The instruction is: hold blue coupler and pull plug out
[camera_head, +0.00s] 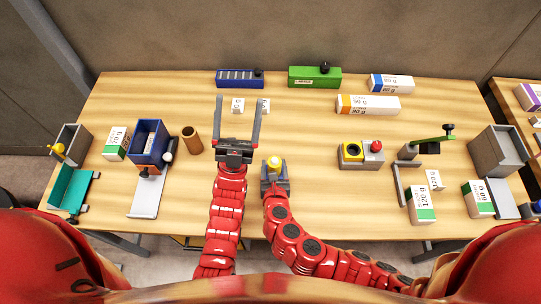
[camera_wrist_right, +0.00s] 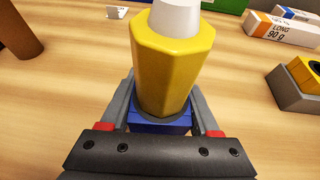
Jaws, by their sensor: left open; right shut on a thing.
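The blue coupler (camera_wrist_right: 160,124) stands upright low between the fingers of my right gripper (camera_head: 275,181), which is shut on it. The yellow plug (camera_wrist_right: 163,62), eight-sided with a white top, sits upright on the coupler and hides most of it.
A brown cup (camera_head: 192,140) and a blue bin (camera_head: 147,142) are to the left. A yellow-and-grey button box (camera_head: 352,153) is to the right. Boxes line the back. Bare table surrounds the coupler.

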